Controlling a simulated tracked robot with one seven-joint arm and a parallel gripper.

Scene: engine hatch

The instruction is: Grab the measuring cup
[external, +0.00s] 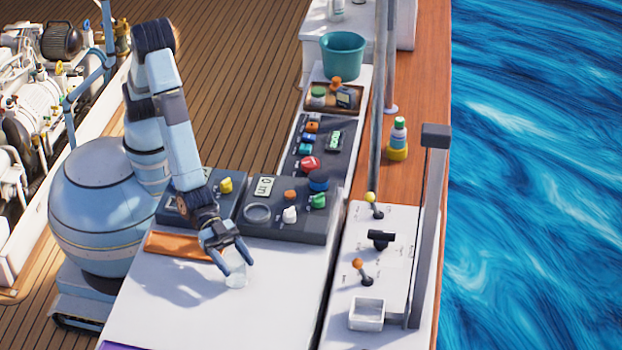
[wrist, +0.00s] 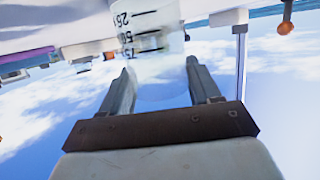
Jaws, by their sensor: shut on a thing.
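The measuring cup (external: 236,276) is a small, clear vessel on the white counter in the external view. In the wrist view the clear cup (wrist: 150,45) shows black graduation marks and numbers, and it fills the space between the fingers. My gripper (external: 237,268) reaches down to the cup with one finger on each side, shut on it. In the wrist view my gripper (wrist: 160,85) shows both fingers alongside the cup. The cup's base looks to be at the counter, but I cannot tell whether it touches.
An orange-brown tray (external: 180,245) lies left of the gripper. Dark instrument panels (external: 285,222) with knobs stand just behind. A white lever console (external: 385,240) is at the right, with a white square box (external: 367,314). The white counter (external: 190,310) in front is mostly clear.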

